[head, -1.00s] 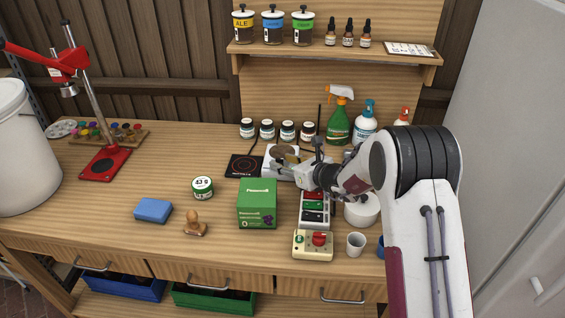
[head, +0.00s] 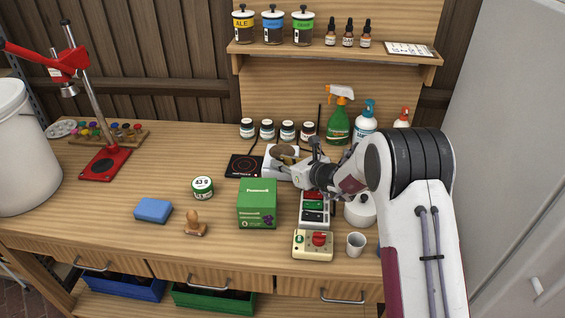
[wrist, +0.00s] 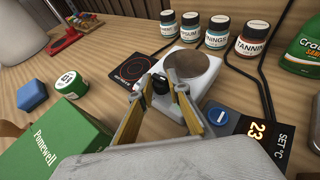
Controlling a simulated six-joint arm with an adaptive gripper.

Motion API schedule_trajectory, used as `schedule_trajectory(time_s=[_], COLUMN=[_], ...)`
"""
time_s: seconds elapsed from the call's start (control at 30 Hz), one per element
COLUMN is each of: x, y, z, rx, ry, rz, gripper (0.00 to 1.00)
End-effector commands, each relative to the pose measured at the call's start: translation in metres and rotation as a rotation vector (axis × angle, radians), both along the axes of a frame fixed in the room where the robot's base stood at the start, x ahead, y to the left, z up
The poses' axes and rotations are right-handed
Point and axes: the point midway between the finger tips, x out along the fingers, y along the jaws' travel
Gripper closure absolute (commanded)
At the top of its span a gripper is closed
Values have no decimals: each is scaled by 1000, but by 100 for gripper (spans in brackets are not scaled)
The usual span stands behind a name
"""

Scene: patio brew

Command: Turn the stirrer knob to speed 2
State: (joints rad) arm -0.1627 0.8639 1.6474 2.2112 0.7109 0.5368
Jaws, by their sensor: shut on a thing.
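The stirrer (head: 270,168) is a white box with a round brown-grey plate (wrist: 192,66) on top, at the back middle of the bench. Its black knob (wrist: 160,86) shows in the wrist view on the side facing my gripper. My gripper (wrist: 164,92) has its two yellowish fingers on either side of the knob and is shut on it. In the head view my gripper (head: 279,172) reaches the stirrer's front from the right. The fingers hide part of the knob, and I cannot read any speed mark or pointer.
A black hotplate (head: 245,165) lies left of the stirrer, with several labelled jars (head: 288,131) behind. A green box (head: 258,204) stands in front. A unit with a temperature display (wrist: 250,128) is close on the right. Cables run behind the stirrer.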

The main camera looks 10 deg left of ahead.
Motion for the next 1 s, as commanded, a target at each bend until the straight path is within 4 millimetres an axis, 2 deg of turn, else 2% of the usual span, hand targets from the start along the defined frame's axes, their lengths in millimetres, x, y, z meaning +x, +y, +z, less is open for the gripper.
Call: schedule_trajectory(time_s=[1.0], x=[0], y=[5], z=[4], rx=[6], ry=[-9], rz=[-210], gripper=[100])
